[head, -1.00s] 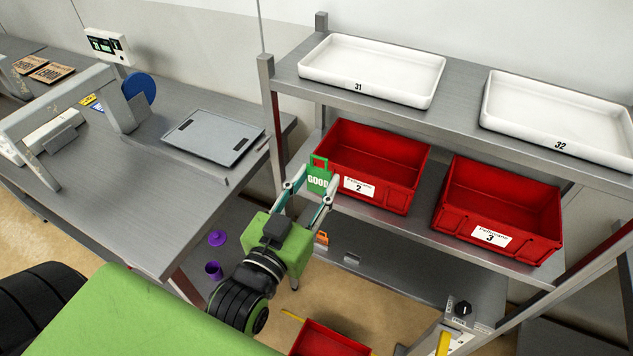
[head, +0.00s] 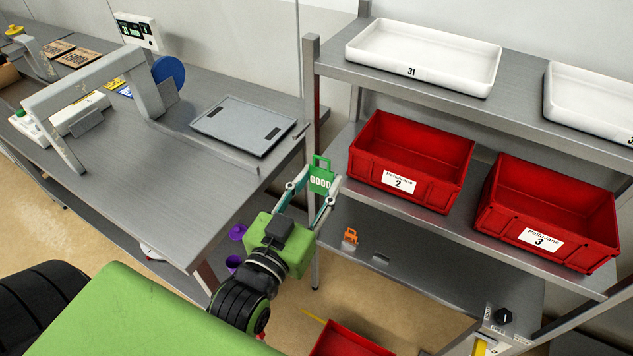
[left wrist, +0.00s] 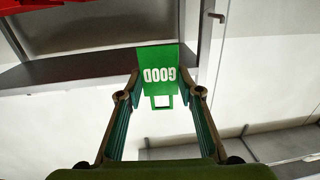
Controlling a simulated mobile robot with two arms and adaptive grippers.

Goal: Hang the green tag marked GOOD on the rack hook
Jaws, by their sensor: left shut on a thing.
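The green tag (head: 319,182) has white GOOD lettering and a loop handle on top. My left gripper (head: 313,190) is shut on the tag's sides and holds it upright in the air, in front of the rack near its left post (head: 312,85). In the left wrist view the tag (left wrist: 158,62) sits between the fingertips with its lettering upside down. A small dark hook (left wrist: 217,16) sticks out beside a grey post in that view, up and right of the tag and apart from it. My right gripper is not in view.
Red bins (head: 415,150) (head: 550,205) stand on the rack's middle shelf, white trays (head: 425,55) on top. An orange tag-like piece (head: 351,236) is at the lower shelf. The grey bench (head: 130,185) with a flat tray (head: 243,125) is on the left. Purple pieces (head: 237,232) lie below.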

